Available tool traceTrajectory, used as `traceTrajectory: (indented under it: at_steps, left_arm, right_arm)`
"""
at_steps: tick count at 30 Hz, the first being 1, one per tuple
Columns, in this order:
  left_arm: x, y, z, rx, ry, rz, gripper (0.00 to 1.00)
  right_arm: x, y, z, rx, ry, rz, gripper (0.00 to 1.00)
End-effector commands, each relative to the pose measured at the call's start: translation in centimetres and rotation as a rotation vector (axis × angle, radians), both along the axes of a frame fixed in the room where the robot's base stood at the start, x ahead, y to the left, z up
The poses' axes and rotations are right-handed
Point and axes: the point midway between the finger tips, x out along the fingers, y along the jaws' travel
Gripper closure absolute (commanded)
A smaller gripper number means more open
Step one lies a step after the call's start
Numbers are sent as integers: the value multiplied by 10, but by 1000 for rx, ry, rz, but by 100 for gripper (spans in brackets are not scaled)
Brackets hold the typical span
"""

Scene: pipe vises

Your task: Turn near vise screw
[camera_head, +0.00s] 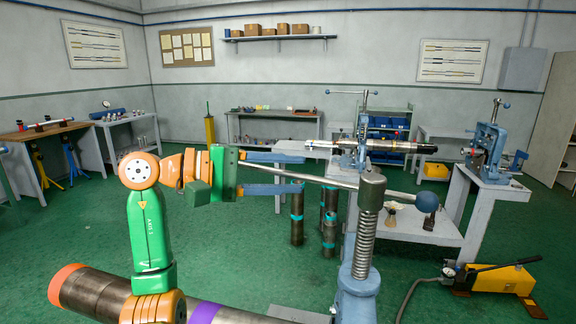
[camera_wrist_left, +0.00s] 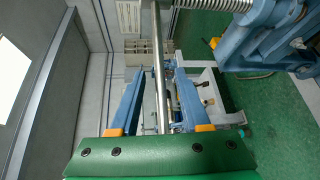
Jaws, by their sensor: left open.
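The near vise's threaded screw (camera_head: 363,243) stands upright in the blue vise body (camera_head: 357,300), and the threads also show at the top of the left wrist view (camera_wrist_left: 215,10). A long metal handle bar (camera_head: 335,183) passes through the screw's head (camera_head: 371,188) and ends in a blue ball (camera_head: 428,202) on the right. My left gripper (camera_head: 304,173) is open at the bar's left part. In the left wrist view the bar (camera_wrist_left: 157,45) runs between the two blue fingers, with gaps visible on both sides. My right gripper is not in view.
A dark pipe (camera_head: 100,292) with an orange end and purple band lies low in front. Green floor is open at left.

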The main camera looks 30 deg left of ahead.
Motion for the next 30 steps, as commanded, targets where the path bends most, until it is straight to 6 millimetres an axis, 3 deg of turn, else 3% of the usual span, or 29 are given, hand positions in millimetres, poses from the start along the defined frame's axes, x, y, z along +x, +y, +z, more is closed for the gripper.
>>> traceTrajectory:
  at_steps: [7, 12, 30]
  left_arm:
    - [1, -1, -1, -1, -1, 0, 56]
    - [1, -1, -1, -1, -1, 0, 100]
    - [1, -1, -1, 0, 1, -1, 100]
  right_arm:
    - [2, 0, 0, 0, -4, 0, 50]
    - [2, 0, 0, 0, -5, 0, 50]
    - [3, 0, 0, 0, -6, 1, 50]
